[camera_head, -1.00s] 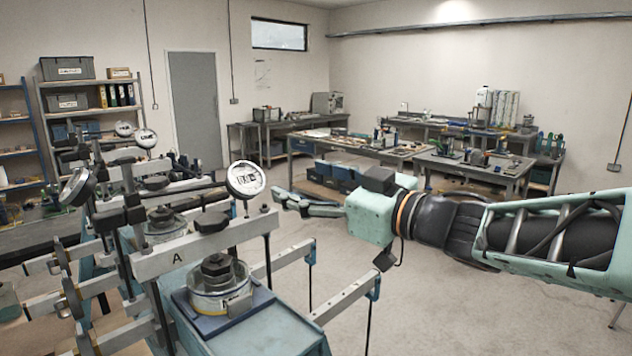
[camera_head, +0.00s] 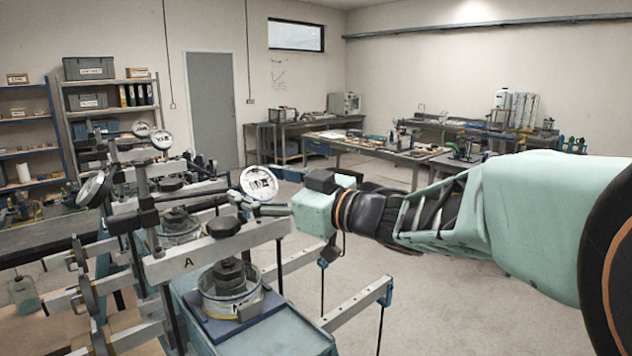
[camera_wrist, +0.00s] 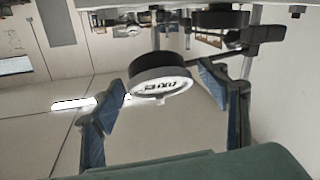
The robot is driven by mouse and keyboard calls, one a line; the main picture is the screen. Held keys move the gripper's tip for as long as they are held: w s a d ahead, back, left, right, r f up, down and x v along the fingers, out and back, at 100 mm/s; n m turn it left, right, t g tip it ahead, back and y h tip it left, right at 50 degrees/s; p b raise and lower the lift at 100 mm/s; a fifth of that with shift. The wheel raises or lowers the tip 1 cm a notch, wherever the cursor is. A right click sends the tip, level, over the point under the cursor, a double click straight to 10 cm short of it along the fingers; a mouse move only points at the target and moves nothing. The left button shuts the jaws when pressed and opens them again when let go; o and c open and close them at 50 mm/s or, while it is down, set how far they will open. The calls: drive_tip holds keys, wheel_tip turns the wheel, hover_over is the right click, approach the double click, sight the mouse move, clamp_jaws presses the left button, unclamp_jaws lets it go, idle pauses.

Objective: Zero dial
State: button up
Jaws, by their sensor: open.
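The dial gauge (camera_head: 259,183) has a round white face with dark markings and sits above the lever frame marked A (camera_head: 186,262). I cannot read the markings. My gripper (camera_head: 252,208) is at the dial's lower edge in the head view, its fingers pointing left. In the wrist view the dial (camera_wrist: 160,85) is seen upside down, with its dark rim, between the two open blue-padded fingers of my gripper (camera_wrist: 158,98). Neither finger clearly touches it. Part of the dial's lower rim is hidden by the gripper in the head view.
More lever frames with dials (camera_head: 95,188) stand at left. A round metal cell (camera_head: 231,290) sits below the beam of frame A. Lever arms (camera_head: 357,303) stick out toward the right. Benches (camera_head: 378,152) stand farther back, with clear floor (camera_head: 450,300) between.

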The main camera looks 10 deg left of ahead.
drive_tip(key=shift+c, duration=0.7)
drive_tip(key=shift+w, duration=0.1)
drive_tip(key=c, duration=1.1)
drive_tip(key=shift+o, duration=0.2)
drive_tip(key=shift+w+r+n+g+y+p, duration=0.15)
drive_tip(key=shift+n+g+y+p, duration=0.15)
drive_tip(key=shift+n+g+p, duration=0.6)
drive_tip(key=shift+n+g, duration=1)
drive_tip(key=shift+n, duration=0.5)
drive_tip(key=o, duration=1.2)
